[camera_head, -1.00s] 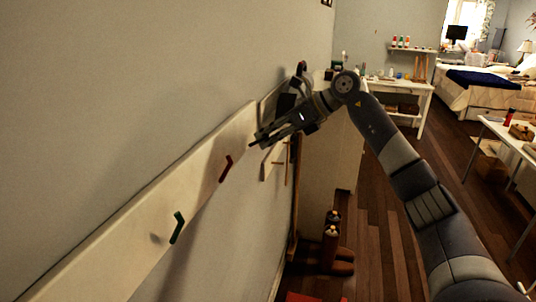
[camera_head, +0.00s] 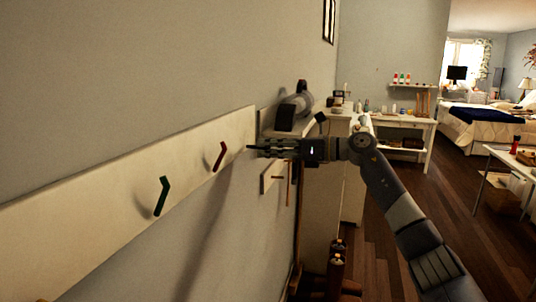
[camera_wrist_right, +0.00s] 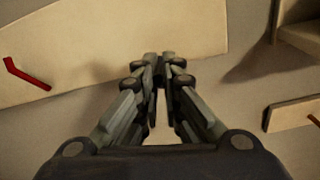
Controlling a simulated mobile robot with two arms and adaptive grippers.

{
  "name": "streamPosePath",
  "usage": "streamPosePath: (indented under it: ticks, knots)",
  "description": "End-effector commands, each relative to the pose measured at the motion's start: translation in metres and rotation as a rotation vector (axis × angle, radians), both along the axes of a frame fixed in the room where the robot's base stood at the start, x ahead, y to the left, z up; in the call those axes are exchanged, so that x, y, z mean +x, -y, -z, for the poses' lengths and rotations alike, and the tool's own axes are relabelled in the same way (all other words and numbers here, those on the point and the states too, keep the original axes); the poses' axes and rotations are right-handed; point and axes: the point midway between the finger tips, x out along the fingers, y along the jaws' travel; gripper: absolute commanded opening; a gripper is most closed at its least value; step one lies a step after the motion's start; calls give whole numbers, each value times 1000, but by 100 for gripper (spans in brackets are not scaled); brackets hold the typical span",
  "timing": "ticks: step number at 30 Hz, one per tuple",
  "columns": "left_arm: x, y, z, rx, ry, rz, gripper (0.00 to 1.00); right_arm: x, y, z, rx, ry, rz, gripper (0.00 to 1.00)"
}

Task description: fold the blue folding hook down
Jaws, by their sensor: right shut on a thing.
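A pale board (camera_head: 90,212) runs along the wall, with a green hook (camera_head: 161,196) and a red hook (camera_head: 219,156) on it. The red hook also shows in the right wrist view (camera_wrist_right: 25,75). My right gripper (camera_head: 254,149) reaches in from the right to the board's far end. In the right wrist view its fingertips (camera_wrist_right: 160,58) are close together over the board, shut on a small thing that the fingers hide. No blue shows clearly; the blue folding hook is probably the hidden thing between the fingertips. My left gripper is out of view.
A shelf with a dark rounded object (camera_head: 292,110) is just behind the gripper. A smaller board with a peg (camera_head: 268,177) is below it. A desk (camera_head: 405,122) and a bed (camera_head: 480,120) stand farther back. Open floor lies right of my arm.

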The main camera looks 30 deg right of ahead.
Motion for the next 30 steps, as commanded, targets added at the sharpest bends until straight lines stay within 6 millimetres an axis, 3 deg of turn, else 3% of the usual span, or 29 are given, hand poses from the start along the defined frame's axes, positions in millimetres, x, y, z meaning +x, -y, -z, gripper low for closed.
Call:
streamPosePath:
  ticks: [12, 13, 14, 24, 30]
  knots:
    - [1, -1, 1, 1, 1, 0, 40, 0, 2, 1, 4, -1, 5, 0]
    - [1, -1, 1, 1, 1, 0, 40, 0, 2, 1, 3, -2, 5, 14]
    - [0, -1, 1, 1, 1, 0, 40, 0, 2, 1, 3, -2, 5, 16]
    - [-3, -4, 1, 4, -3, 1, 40, -1, 2, 1, 3, 0, 2, 16]
    - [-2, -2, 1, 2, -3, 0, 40, -18, 18, 0, 0, -1, 5, 16]
